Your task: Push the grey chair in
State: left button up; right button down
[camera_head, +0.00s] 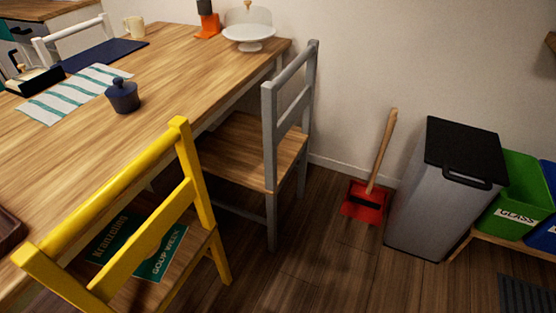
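The grey chair (270,130) stands at the right end of the wooden table (180,60). It has a grey frame and a wooden seat (262,146). Its backrest faces right, away from the table, and stands clear of the table edge. The left part of the seat reaches toward the table, and the table and the yellow chair hide some of its legs. Neither of my grippers is in view.
A yellow chair (186,165) with booklets on its seat stands in front, left of the grey chair. A red dustpan (362,203) with a wooden handle, a grey bin (438,207) and a green crate (524,185) stand to the right. Bare floor lies between the grey chair and dustpan.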

aim_at(257, 153)
jog(key=i+l, duration=0.3)
jog(key=i+l+u, duration=0.1)
jog(key=i+l, duration=0.2)
jog(key=l, duration=0.2)
jog(key=i+l, duration=0.3)
jog(key=l, duration=0.15)
